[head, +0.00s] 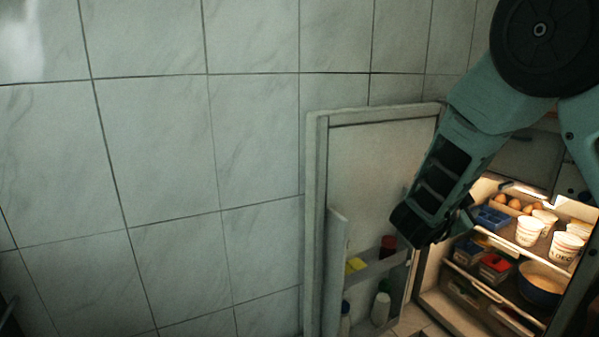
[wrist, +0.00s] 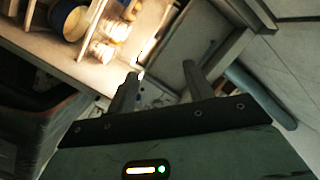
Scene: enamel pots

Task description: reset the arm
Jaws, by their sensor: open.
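My gripper (wrist: 158,78) shows in the wrist view with its two dark fingers apart and nothing between them. In the head view my arm comes down from the upper right, and its dark wrist end hangs in front of the open fridge door's right edge. The fingertips are hard to make out there. The fridge door (head: 368,185) stands open to the left of the lit fridge interior.
Fridge shelves hold white cups (head: 530,230), eggs (head: 514,203), a blue container (head: 491,218), a red-lidded box (head: 494,264) and a blue bowl (head: 541,286). Bottles (head: 381,303) stand in the door rack. The tiled wall (head: 150,140) at left has clear space before it.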

